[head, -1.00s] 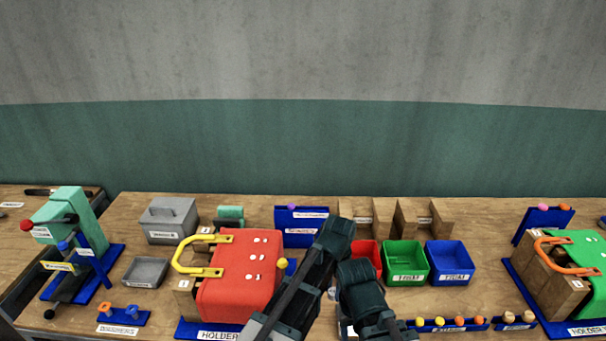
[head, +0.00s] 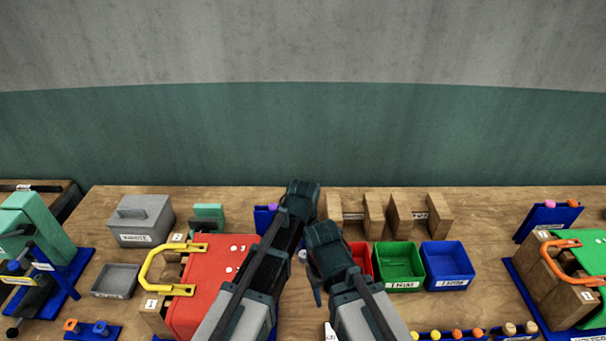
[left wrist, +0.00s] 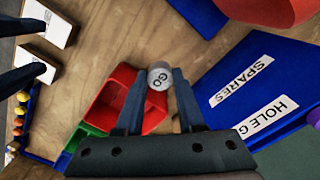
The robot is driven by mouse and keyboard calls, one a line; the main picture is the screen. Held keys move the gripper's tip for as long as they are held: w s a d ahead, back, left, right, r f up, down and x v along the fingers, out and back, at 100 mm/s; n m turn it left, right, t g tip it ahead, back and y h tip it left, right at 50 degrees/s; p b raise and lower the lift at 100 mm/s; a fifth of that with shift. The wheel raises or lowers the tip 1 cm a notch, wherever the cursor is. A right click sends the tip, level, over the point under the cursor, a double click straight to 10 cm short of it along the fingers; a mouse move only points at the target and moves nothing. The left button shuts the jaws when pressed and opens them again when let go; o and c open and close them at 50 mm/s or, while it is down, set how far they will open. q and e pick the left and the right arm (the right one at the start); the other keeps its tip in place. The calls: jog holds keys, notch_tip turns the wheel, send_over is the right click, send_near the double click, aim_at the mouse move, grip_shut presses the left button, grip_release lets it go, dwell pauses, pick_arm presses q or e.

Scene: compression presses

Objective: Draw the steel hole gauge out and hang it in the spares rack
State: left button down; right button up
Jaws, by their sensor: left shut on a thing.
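The steel hole gauge shows end-on as a grey round piece marked GO (left wrist: 160,75) in the left wrist view. My left gripper (left wrist: 158,92) is shut on it, one dark finger on each side. In the head view the left gripper (head: 301,205) is reached over the bench, its fingertips largely hidden by the arms. The blue spares rack (left wrist: 221,78), labelled SPARES and HOLE G, stands just beside it; in the head view the rack (head: 264,217) is mostly covered by my left arm. My right gripper (left wrist: 44,47) is open and empty at the wrist view's left edge.
The red bin (left wrist: 150,122), green bin (head: 400,267) and blue bin (head: 448,265) stand right of the grippers. The red holder (head: 205,285) with its yellow handle (head: 150,278) is at left. Wooden blocks (head: 372,215) stand behind. Pegs in a blue strip line the front edge.

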pick_arm(q)
jog(key=w+r+p, duration=1.3)
jog(key=r+p, duration=0.1)
jog(key=r, duration=0.1)
jog(key=shift+r, duration=0.2)
jog(key=shift+f, duration=0.2)
notch_tip(320, 180, down, 7)
jog(key=b, duration=0.7)
jog(key=shift+f, duration=0.15)
jog(key=shift+c, duration=2.2)
grip_release()
jog(key=shift+r, duration=0.2)
